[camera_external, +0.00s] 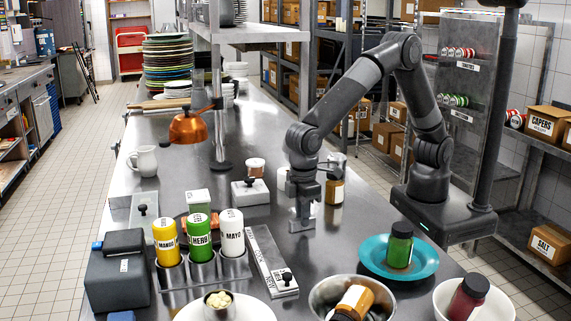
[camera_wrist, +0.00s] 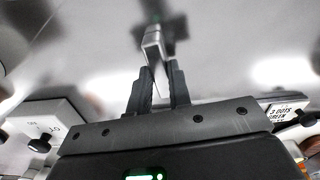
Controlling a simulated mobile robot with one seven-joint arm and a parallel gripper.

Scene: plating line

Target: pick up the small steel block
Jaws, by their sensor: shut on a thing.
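The small steel block (camera_wrist: 154,45) is a pale, narrow metal bar. In the wrist view it stands between the tips of my dark fingers and sticks out past them. My gripper (camera_wrist: 159,86) is shut on it, with a finger against each side. In the external view my gripper (camera_external: 305,203) points down over the steel worktop, and the block (camera_external: 301,223) shows as a grey piece at its tips. The block is low over the worktop; I cannot tell whether it touches it.
A teal plate (camera_external: 433,262) with a green-filled jar (camera_external: 399,246) and a metal bowl (camera_external: 318,298) stand at the front right. A bottle rack (camera_external: 236,266) and a labelled steel plate (camera_external: 262,256) lie front left. Jars (camera_external: 335,190) stand just behind my gripper.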

